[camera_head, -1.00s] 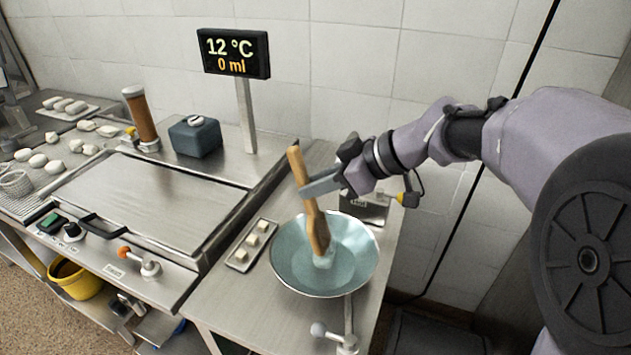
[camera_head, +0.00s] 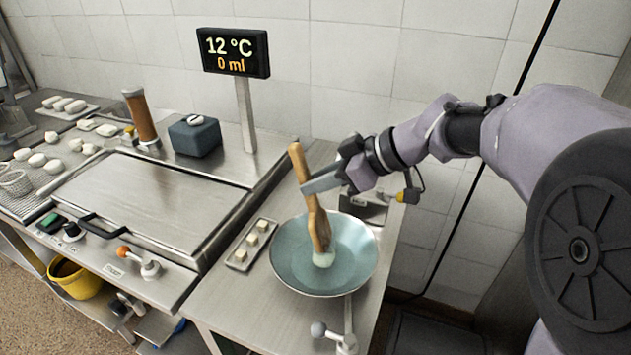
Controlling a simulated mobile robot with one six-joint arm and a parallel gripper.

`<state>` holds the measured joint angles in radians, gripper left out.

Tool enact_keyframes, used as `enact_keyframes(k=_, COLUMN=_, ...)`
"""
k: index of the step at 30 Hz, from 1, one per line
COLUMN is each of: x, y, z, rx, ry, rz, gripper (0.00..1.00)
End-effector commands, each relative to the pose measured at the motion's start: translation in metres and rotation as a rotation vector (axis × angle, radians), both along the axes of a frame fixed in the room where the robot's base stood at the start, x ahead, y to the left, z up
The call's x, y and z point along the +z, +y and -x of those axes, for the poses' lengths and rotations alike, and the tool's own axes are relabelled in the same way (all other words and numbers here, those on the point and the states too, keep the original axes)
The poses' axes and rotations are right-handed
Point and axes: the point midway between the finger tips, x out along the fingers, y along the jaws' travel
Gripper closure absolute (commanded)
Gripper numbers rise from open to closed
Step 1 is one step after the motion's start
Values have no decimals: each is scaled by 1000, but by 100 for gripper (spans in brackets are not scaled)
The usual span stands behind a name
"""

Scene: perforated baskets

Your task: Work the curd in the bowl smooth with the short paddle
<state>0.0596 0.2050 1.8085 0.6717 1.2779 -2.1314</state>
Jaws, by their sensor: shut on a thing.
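My gripper (camera_head: 312,183) is shut on the wooden short paddle (camera_head: 317,222) partway up its handle. The paddle stands steeply, its handle end up and leaning a little left. Its lower end is inside the wide blue-green bowl (camera_head: 290,279) on the steel counter. A small pale lump of curd (camera_head: 323,259) shows at the paddle's tip and seems to touch it. The bowl otherwise holds a bluish liquid or shows its bare inside; I cannot tell which.
A small tray (camera_head: 240,258) with pale pieces lies left of the bowl. A display (camera_head: 234,53) on a post reads 12 °C and 0 ml. A lever tap (camera_head: 345,342) sits in front of the bowl. A flat steel lid (camera_head: 150,205) is at left, with pale lumps (camera_head: 38,160) beyond it.

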Motion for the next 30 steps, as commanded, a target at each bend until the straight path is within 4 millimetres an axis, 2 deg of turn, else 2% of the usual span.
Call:
enact_keyframes(k=8, x=4, y=0, z=-1, rx=0, ry=-2, rz=0, gripper=100)
enact_keyframes(k=30, x=87, y=0, z=0, rx=1, ry=-1, rz=-1, gripper=100)
